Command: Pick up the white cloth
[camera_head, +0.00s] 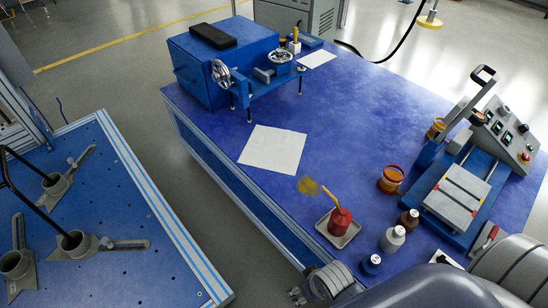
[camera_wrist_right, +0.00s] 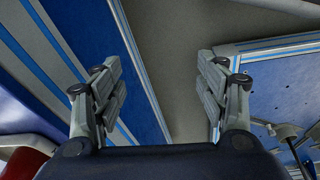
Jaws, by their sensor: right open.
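The white cloth (camera_head: 273,150) lies flat on the blue table (camera_head: 350,110), near its left edge, in the head view. My right gripper (camera_head: 300,295) shows at the bottom of the head view, by the table's front left edge, well apart from the cloth. In the right wrist view my right gripper (camera_wrist_right: 160,90) has its two fingers wide apart with nothing between them. The cloth does not show in the wrist view. My left gripper is not in view.
A blue machine with handwheels (camera_head: 222,75) stands behind the cloth. A red oil can (camera_head: 340,221) in a tray, bottles (camera_head: 392,239), an amber jar (camera_head: 390,179) and a press (camera_head: 457,195) stand to the right. A yellowish stain (camera_head: 308,186) lies near the cloth. A second workbench (camera_head: 150,220) is at left.

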